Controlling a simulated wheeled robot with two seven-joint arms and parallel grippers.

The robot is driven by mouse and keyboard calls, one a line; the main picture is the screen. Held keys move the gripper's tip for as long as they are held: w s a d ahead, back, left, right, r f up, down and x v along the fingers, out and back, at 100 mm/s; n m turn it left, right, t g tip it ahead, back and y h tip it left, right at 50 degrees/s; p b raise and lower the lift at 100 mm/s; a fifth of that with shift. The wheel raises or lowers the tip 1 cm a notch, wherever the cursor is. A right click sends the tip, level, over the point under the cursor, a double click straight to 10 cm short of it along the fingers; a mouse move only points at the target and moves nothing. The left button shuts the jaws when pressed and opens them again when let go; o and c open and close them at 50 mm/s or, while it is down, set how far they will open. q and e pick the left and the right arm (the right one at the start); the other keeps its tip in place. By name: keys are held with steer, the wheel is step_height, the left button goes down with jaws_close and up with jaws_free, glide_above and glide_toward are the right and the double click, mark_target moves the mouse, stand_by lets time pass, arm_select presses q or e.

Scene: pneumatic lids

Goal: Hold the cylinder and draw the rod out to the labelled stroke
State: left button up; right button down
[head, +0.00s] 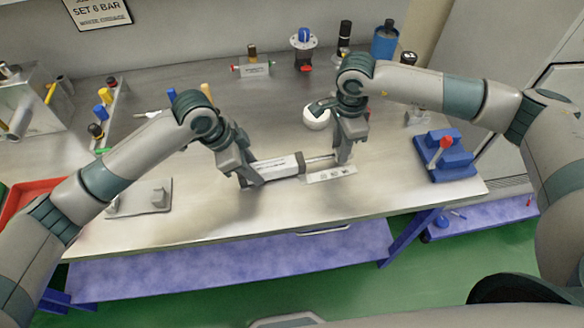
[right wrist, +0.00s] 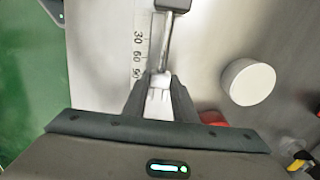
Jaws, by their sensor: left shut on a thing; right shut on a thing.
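The white pneumatic cylinder (head: 276,169) lies on the steel bench in the middle of the head view, its long side running left to right. My left gripper (head: 248,181) is shut on its left part. The metal rod (head: 319,159) sticks out of the cylinder's right end; it also shows in the right wrist view (right wrist: 167,42). My right gripper (head: 342,160) is shut on the rod's end piece (right wrist: 158,98). A white stroke scale (head: 331,174) lies beside the rod; in the right wrist view its marks 30, 60 and 90 (right wrist: 138,60) are readable, the 90 near the fingertips.
A white round pot (head: 316,118) stands behind the rod. A blue fixture with a red handle (head: 444,160) is at the right. A grey plate (head: 140,199) lies at the left near a red tray (head: 32,208). Several bottles and fittings line the back.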

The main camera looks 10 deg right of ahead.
arm_select(q)
steer(key=shift+f, duration=0.1)
arm_select(e)
steer(key=shift+w+d, duration=0.1)
steer(key=shift+d, duration=0.75)
steer(key=c, duration=1.4)
jaws_free()
steer(key=shift+c, duration=0.2)
steer(key=shift+r, duration=0.1)
steer(key=shift+a+r, duration=0.1)
steer(key=shift+r, duration=2.8)
steer(key=shift+r, duration=0.1)
step_height(320, 180, up, 12)
